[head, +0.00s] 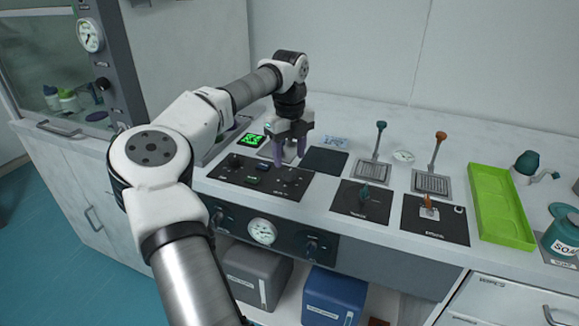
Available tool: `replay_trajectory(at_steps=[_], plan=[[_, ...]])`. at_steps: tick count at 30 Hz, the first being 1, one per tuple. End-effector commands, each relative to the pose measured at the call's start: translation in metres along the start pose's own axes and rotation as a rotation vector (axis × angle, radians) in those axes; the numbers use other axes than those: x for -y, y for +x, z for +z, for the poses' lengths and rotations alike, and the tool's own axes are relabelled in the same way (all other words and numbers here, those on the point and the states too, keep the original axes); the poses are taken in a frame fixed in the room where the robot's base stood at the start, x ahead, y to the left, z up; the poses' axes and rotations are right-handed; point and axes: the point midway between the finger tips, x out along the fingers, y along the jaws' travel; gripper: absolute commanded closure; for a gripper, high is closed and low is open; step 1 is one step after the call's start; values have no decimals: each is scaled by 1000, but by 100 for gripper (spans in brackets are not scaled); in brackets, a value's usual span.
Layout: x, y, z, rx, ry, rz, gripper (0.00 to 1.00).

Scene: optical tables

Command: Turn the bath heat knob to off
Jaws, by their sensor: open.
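A black control panel (290,196) lies on the bench top, with several small dark knobs and small green displays. Its labels are too small to read, so I cannot tell whether one of these is the bath heat knob. The bench's dark front panel (285,246) has a left knob (218,218) and a right knob (312,246) beside a round white gauge (263,232); their labels are also unreadable. My gripper (289,156) points down near the panel's back edge. Its purple fingers are apart with nothing seen between them. It hides part of the panel's back edge.
A dark square pad (325,160) lies right of my gripper. Further right are a teal lever (380,140), an orange lever (438,150), black plates with small handles, and a green tray (497,207). A glowing green screen (252,140) sits behind the panel.

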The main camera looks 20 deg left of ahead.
Motion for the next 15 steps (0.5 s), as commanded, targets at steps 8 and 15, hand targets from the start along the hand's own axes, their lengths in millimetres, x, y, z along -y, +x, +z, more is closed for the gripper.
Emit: replay_trajectory(at_steps=[8,15], plan=[[0,-62,0,0,0,-1,48],[0,-87,0,-1,1,-1,48]])
